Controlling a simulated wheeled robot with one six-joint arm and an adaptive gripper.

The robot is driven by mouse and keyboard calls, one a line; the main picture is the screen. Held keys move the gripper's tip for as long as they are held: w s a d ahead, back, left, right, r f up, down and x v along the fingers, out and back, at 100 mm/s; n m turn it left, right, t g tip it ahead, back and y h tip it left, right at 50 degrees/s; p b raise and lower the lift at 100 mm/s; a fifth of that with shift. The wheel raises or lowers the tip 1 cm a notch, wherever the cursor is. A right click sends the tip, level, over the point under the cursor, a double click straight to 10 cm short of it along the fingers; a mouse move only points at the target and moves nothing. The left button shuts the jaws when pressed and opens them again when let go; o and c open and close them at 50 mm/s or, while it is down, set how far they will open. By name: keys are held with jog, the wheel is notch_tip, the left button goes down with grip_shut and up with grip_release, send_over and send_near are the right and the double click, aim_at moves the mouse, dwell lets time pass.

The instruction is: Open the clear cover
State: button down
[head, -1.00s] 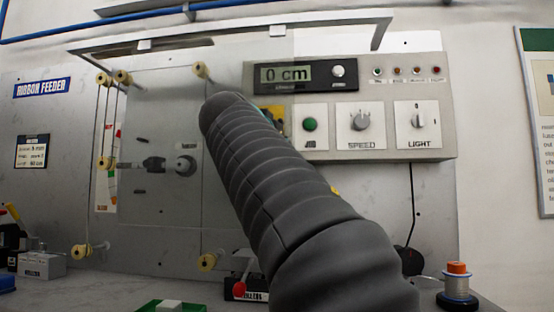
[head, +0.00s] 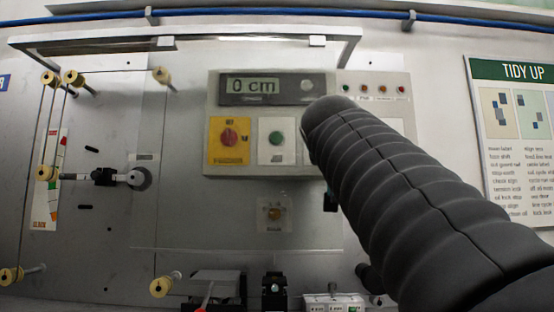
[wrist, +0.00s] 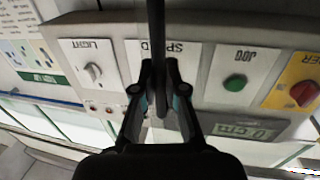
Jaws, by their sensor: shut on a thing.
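The clear cover (head: 200,215) is a see-through pane in front of the grey machine board in the head view. Its lower edge shows as a faint line below the control box. In the wrist view my gripper (wrist: 160,95) is shut on an upright dark bar (wrist: 157,30), which appears to be part of the cover, likely its handle. The bar stands in front of the SPEED plate.
The control box (head: 212,150) carries a 0 cm display (head: 253,87), a red knob (head: 230,137) and a green JOG button (head: 276,138). A grey frame (head: 90,43) juts out above. Yellow rollers (head: 46,173) stand at left, with small items along the bottom.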

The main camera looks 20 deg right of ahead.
jog(key=c, duration=1.2)
grip_release()
jog(key=v, duration=1.2)
